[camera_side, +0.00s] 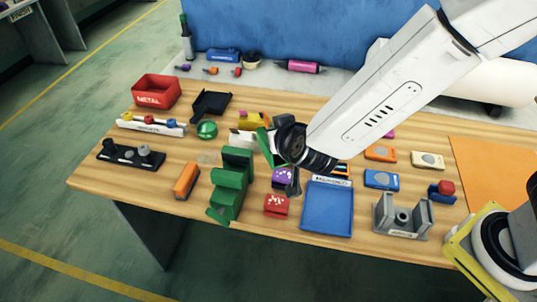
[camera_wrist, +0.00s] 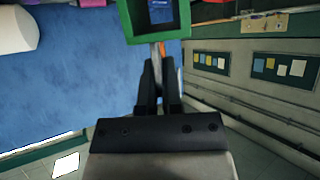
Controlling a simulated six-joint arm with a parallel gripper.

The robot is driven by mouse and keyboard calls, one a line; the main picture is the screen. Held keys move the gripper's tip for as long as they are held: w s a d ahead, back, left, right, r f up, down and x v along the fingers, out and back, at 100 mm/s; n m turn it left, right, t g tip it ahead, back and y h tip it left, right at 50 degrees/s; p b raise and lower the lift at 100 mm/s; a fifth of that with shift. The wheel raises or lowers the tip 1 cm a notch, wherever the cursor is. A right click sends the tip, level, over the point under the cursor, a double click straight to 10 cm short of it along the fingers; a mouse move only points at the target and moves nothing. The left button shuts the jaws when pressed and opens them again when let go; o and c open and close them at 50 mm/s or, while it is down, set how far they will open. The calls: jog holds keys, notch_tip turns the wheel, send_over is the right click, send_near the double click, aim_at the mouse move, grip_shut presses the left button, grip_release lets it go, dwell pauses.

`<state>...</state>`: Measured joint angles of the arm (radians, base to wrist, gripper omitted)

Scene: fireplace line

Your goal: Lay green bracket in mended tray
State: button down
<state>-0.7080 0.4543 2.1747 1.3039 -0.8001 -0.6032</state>
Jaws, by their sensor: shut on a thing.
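The green bracket (camera_wrist: 128,22) shows in the wrist view as a square, open green frame at the tips of my gripper (camera_wrist: 157,66). The gripper's dark fingers are close together and shut on it. In the side view, part of the green bracket (camera_side: 266,148) shows left of my black wrist, above the table. My wrist hides most of the fingers there. The mended tray (camera_side: 327,212) is a shallow blue tray with a white label at its back edge, near the table's front. It looks empty and lies to the right of and below the bracket.
A green stepped block (camera_side: 231,185) stands left of the tray, with a red block (camera_side: 276,205) between them. A grey fixture (camera_side: 401,217) stands just right of the tray. A red metal bin (camera_side: 156,91) is at the back left. Several small coloured parts crowd the table.

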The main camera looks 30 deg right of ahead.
jog(key=s+d+f+m+g+h, duration=0.1)
jog(key=s+d+f+m+h, duration=0.1)
jog(key=s, duration=0.4)
jog(key=s+d+f+m+g+h, duration=0.2)
jog(key=s+d+f+m+h, duration=0.1)
jog(key=s+d, duration=0.3)
jog(key=shift+s+f+m+g, duration=0.2)
jog(key=shift+f+m+g, duration=0.1)
jog(key=shift+m, duration=0.5)
jog(key=shift+f, duration=0.1)
jog(key=shift+w+d+f, duration=0.35)
jog(key=shift+f, duration=1.2)
jog(key=shift+w+d+f, duration=0.3)
jog(key=shift+w+f, duration=0.05)
jog(key=shift+f, duration=1.25)
jog(key=shift+w+d+f, duration=0.35)
jog(key=shift+f, duration=1.2)
jog(key=c, duration=0.7)
grip_release()
